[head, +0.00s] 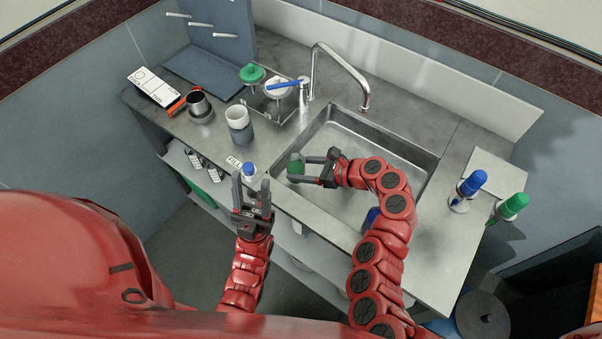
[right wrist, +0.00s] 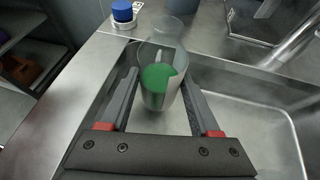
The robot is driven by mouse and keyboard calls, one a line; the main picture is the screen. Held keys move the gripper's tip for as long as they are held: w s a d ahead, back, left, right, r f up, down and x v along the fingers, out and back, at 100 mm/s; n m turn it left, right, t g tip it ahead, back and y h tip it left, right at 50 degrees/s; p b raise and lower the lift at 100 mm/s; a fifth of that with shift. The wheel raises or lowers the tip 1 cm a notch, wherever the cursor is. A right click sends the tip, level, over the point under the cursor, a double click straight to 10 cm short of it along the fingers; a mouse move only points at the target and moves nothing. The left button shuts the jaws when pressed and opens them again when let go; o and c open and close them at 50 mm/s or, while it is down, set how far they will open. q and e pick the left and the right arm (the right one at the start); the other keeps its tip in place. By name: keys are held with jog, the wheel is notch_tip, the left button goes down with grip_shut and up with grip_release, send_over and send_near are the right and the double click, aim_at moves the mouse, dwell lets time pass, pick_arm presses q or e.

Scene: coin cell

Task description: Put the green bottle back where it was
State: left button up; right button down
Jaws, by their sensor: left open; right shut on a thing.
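My right gripper (head: 301,168) is shut on a clear vessel with green in it, over the near left edge of the sink. In the right wrist view this clear green vessel (right wrist: 161,78) is between the fingers; I cannot tell whether the green is a label, cap or content. A green-topped bottle (head: 513,205) stands at the right end of the counter, beside a blue-topped bottle (head: 470,185). My left gripper (head: 251,182) is open and empty at the counter's front edge, near a small blue-capped bottle (head: 249,170).
The sink (head: 405,160) has a tall faucet (head: 340,65) behind it. A label reading FILL (head: 234,162) lies near the front edge.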

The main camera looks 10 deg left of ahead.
jog(key=shift+f, duration=1.6)
jog(key=shift+f, duration=0.1)
jog(key=shift+c, duration=0.6)
grip_release()
jog(key=b+v, duration=0.1)
jog(key=v, duration=0.5)
jog(key=shift+d, duration=0.15)
jog(key=shift+s+d+r, duration=0.1)
jog(key=shift+d+r, duration=0.3)
jog(key=shift+d, duration=0.1)
jog(key=shift+r, duration=0.1)
